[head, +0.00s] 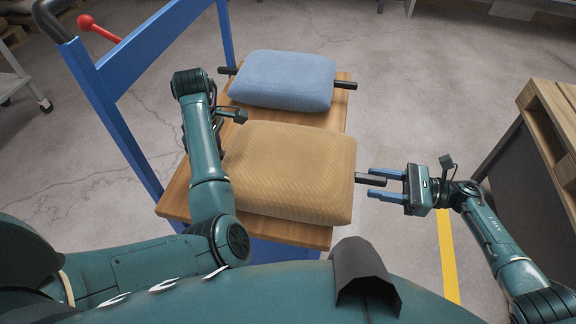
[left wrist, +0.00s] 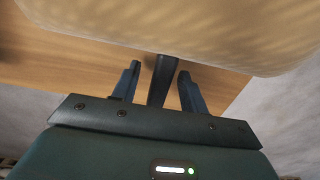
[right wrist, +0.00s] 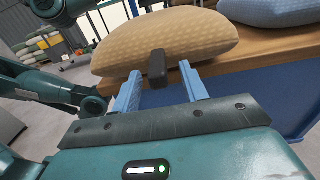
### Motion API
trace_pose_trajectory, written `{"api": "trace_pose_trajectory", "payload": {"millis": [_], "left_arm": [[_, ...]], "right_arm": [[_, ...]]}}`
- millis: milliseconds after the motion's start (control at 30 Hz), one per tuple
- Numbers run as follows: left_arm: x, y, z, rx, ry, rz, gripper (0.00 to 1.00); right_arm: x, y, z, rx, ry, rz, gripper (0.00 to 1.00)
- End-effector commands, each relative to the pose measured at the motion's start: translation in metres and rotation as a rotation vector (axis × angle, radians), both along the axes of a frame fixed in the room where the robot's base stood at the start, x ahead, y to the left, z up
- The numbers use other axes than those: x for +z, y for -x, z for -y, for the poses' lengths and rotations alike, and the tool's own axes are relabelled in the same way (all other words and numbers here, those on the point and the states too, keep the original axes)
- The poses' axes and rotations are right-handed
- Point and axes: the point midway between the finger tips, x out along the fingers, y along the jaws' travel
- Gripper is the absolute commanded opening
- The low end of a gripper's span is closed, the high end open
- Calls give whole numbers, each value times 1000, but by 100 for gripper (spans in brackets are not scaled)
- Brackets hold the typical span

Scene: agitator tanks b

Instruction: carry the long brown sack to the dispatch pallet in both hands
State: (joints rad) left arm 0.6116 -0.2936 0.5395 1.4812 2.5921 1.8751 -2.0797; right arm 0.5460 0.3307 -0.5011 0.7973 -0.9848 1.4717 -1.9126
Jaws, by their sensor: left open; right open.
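The long brown sack (head: 290,172) lies flat on the wooden deck of a blue trolley in the head view. A dark handle (head: 370,180) sticks out of its right end. My right gripper (head: 370,184) is open, with its fingers on either side of that handle; the right wrist view shows the handle (right wrist: 157,68) between the open fingers. My left gripper (left wrist: 157,82) is open, and the left wrist view shows the sack's other handle (left wrist: 161,80) between its fingers. In the head view my left arm hides that end of the sack. I cannot tell whether any finger touches a handle.
A blue sack (head: 284,80) with dark end handles lies just behind the brown one on the deck (head: 338,120). The trolley's blue frame (head: 112,110) rises at the left, with a red knob (head: 86,22). A wooden pallet (head: 552,115) stands on a dark base at the right.

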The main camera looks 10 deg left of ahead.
Motion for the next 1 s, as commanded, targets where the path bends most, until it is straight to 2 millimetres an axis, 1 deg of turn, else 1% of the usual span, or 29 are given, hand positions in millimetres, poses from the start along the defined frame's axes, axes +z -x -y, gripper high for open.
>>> {"api": "trace_pose_trajectory", "payload": {"millis": [33,200,533,567,1000], "left_arm": [[-4,0,0,0,0,-1,44],[-10,0,0,2,-1,0,44],[-12,0,0,2,0,0,44],[-12,0,0,2,0,0,42],[-11,0,0,1,0,0,6]], "right_arm": [[0,0,-7,2,-2,0,44],[0,0,-18,0,0,0,44],[0,0,-21,1,1,0,44],[0,0,-21,1,1,0,42],[0,0,-20,1,1,0,6]]}}
